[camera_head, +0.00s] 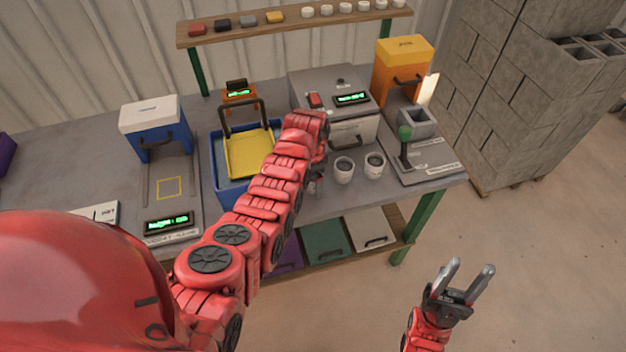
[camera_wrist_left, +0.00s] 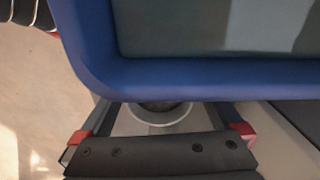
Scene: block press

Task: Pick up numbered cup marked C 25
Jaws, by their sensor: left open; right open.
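Two white cups with dark insides stand near the front of the bench in the head view: a left cup (camera_head: 344,170) and a right cup (camera_head: 375,165). I cannot read a C 25 mark on either. My left gripper (camera_head: 317,186) is just left of the left cup, mostly hidden by its own arm. In the left wrist view a white-rimmed cup (camera_wrist_left: 160,121) shows between the open fingers, partly covered by a blue bin edge and the gripper body; I cannot tell which cup it is. My right gripper (camera_head: 472,275) is open and empty, in front of the bench.
The blue bin (camera_head: 232,190) with a yellow tray (camera_head: 248,155) stands left of my left gripper; its rim (camera_wrist_left: 185,80) is close in the wrist view. A grey machine (camera_head: 352,132) stands behind the cups. A green-knobbed lever (camera_head: 405,134) is to their right.

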